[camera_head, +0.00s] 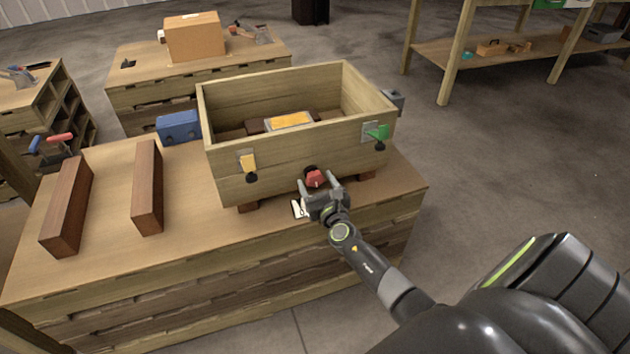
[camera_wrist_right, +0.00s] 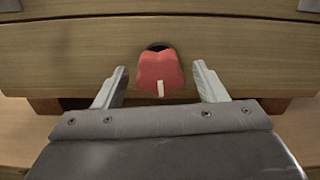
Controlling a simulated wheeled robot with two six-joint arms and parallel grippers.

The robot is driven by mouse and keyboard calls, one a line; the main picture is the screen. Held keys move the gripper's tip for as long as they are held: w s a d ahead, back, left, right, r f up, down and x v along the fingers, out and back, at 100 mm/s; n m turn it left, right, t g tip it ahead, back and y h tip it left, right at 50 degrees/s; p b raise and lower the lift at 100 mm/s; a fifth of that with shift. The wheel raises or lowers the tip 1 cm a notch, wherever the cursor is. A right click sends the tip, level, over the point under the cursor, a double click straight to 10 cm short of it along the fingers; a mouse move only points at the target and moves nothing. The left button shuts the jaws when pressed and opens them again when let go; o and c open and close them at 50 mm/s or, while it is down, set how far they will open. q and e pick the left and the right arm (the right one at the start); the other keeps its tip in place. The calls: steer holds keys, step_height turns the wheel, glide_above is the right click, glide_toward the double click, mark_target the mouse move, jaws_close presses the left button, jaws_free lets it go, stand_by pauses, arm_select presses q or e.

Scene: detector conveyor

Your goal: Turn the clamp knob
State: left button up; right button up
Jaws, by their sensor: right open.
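The clamp knob (camera_head: 315,179) is red and lobed, and sits low on the front wall of a wooden box. In the right wrist view the knob (camera_wrist_right: 160,73) shows a short white mark near its lower edge, with a dark hole behind its top. My right gripper (camera_head: 321,183) is open, with its fingers pointing at the box. In the right wrist view its two fingertips (camera_wrist_right: 158,75) stand to the left and right of the knob, with a gap on each side. My left gripper is not in view.
The wooden box (camera_head: 225,173) stands on a workbench (camera_head: 105,240) and holds a yellow-topped item (camera_head: 289,121). A yellow latch (camera_head: 248,164) and a green latch (camera_head: 377,132) flank the knob. Two brown wooden bars (camera_head: 148,188) lie on the left. A blue box (camera_head: 179,127) stands behind.

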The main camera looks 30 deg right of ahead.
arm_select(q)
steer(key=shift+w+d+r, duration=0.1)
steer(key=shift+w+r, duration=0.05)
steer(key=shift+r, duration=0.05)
arm_select(e)
steer(key=shift+w+d, duration=0.15)
steer(key=shift+w, duration=0.55)
steer(key=shift+c, duration=0.5)
steer(key=c, duration=0.9)
steer(key=shift+m, duration=0.4)
steer(key=shift+f+m+b, duration=0.1)
steer(key=shift+m+b, duration=0.55)
steer(key=shift+m, duration=0.25)
steer(key=m+b, duration=0.3)
steer(key=m, duration=0.7)
steer(key=shift+b, duration=0.3)
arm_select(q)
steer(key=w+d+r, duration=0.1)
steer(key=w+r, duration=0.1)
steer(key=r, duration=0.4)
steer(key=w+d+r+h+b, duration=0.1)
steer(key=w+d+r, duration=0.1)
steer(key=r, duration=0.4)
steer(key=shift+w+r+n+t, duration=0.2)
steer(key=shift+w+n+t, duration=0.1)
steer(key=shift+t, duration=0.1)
arm_select(e)
steer(key=m, duration=0.4)
